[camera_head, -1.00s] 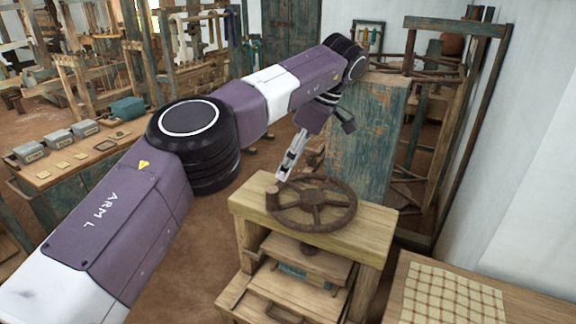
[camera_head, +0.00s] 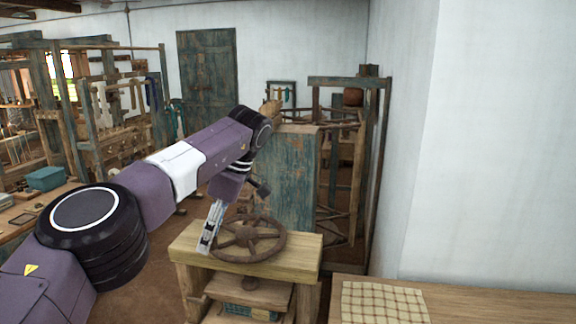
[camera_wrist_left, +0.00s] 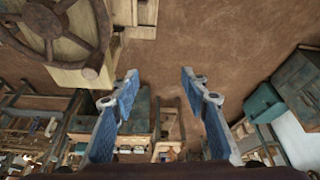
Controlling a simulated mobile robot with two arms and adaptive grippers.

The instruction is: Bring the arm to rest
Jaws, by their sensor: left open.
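My left arm (camera_head: 180,170) reaches in from the left in the head view. My left gripper (camera_head: 206,248) points down beside the left edge of a rusty handwheel (camera_head: 248,240). The wheel lies on a wooden stand (camera_head: 300,252). In the left wrist view my left gripper (camera_wrist_left: 160,76) is open, its two blue-padded fingers wide apart with nothing between them. The handwheel (camera_wrist_left: 60,28) shows at the upper left there, apart from the fingers. My right gripper is in neither view.
A worn blue-green cabinet (camera_head: 283,180) stands behind the stand. A wooden table with a checked cloth (camera_head: 385,302) is at the lower right, before a white wall (camera_head: 490,150). Wooden looms (camera_head: 100,110) stand at the back left. Brown floor (camera_wrist_left: 190,40) is open below the gripper.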

